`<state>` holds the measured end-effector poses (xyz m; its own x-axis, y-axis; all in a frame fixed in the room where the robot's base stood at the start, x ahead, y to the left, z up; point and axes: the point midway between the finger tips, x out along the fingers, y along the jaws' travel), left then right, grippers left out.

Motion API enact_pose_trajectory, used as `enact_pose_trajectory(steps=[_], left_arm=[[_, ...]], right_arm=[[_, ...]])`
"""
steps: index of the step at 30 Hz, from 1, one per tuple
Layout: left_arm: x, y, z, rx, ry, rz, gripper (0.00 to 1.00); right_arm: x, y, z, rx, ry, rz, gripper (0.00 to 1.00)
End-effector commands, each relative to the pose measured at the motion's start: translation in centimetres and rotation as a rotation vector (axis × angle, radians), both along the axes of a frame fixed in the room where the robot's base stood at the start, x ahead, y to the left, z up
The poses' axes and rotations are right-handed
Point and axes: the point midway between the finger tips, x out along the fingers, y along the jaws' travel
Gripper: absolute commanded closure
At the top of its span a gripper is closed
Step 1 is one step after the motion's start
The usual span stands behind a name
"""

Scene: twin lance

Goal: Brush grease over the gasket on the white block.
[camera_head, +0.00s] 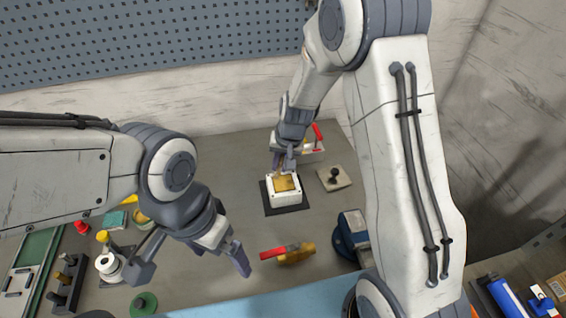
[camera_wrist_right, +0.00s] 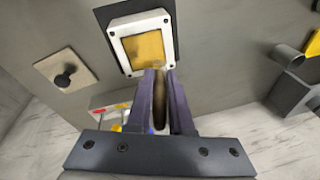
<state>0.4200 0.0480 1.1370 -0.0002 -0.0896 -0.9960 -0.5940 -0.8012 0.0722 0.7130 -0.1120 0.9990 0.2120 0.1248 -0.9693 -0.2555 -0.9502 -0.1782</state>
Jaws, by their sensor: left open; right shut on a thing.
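The white block (camera_head: 285,197) stands on a dark square mat (camera_head: 268,205) near the middle of the bench. A golden-yellow square area (camera_head: 287,184) covers much of its top; in the right wrist view this area (camera_wrist_right: 145,46) looks unevenly shaded inside the white rim (camera_wrist_right: 121,60). I cannot separate gasket from grease there. My right gripper (camera_head: 284,162) is shut on a brown brush-like handle (camera_wrist_right: 159,100), whose far end is at the block's near edge; contact is unclear. My left gripper (camera_head: 192,262) is open and empty over the bench's front left.
A plate with a black knob (camera_head: 334,176) lies right of the block. A red-handled orange tool (camera_head: 292,254) lies in front of it, and a blue device (camera_head: 352,234) stands front right. Several small items and a green-edged tray (camera_head: 38,248) crowd the left.

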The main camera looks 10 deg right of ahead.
Motion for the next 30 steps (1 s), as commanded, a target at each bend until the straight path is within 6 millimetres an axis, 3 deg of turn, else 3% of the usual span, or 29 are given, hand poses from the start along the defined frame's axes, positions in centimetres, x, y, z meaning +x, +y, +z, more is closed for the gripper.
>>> enact_pose_trajectory(steps=[6, 30], left_arm=[[0.0, 0.0, 0.4, 0.0, 0.0, 0.0, 0.0], [0.0, 0.0, -0.4, 0.0, 0.0, 0.0, 0.0]], right_arm=[[-0.1, 0.8, 0.0, 0.0, 0.002, 0.001, 1.0], [-2.1, 0.8, 0.0, 0.0, 0.001, 0.0, 1.0]])
